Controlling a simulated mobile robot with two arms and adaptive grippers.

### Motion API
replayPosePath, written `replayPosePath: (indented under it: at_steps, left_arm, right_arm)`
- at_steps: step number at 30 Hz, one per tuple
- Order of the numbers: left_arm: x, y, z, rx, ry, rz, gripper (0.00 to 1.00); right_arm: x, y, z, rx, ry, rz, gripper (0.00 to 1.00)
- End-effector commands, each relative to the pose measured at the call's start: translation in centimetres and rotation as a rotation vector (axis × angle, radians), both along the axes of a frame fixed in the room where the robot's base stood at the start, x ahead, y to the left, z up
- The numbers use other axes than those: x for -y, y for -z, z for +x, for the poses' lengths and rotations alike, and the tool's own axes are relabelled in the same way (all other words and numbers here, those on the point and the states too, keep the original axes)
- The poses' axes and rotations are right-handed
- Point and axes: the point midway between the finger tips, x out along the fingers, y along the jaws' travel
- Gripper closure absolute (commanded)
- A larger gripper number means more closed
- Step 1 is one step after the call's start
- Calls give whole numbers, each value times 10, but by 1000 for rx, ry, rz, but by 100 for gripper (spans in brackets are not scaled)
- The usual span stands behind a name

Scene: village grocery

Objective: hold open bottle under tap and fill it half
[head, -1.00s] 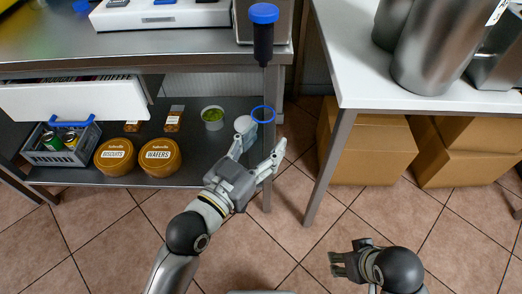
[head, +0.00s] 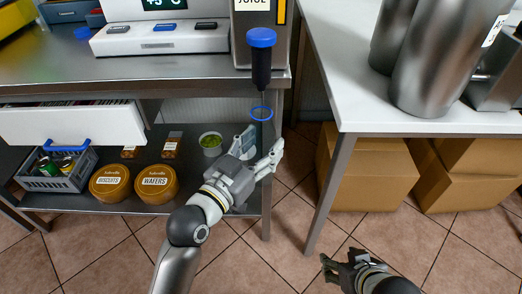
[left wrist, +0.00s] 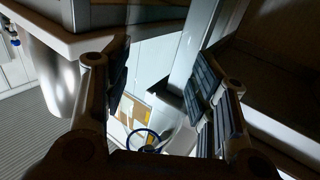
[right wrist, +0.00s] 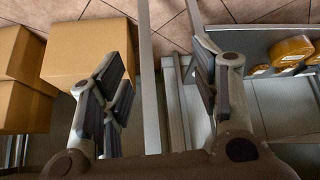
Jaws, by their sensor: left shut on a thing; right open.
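A clear bottle (head: 262,113) shows mainly as a blue ring at its mouth. Its see-through body is hard to make out, and I cannot tell its level. My left gripper (head: 263,147) is shut on it below the ring. The ring also shows in the left wrist view (left wrist: 145,141), between the fingers. The dark tap (head: 261,68) with a blue top projects from the juice dispenser (head: 283,50). Its tip appears just above the ring in the head view; I see no liquid stream. My right gripper (head: 340,267) is open and empty, low at the right.
A steel counter (head: 150,70) bears a white scale-like unit (head: 160,38). The shelf below holds biscuit and wafer tubs (head: 157,183) and a grey crate (head: 60,172). A white table (head: 400,119) with steel vessels stands at the right, over cardboard boxes (head: 365,175).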

Motion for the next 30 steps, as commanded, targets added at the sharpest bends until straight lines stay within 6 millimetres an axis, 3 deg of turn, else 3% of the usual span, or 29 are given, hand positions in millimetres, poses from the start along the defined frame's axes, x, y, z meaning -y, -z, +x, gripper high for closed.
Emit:
replayPosePath:
  at_steps: [17, 30]
  left_arm:
    - [0, 1, 21, 0, 0, -1, 64]
    - [0, -6, 21, 1, -1, 1, 64]
  right_arm:
    - [-15, -25, 43, 234, -18, 51, 43]
    - [-3, -5, 9, 47, -3, 10, 43]
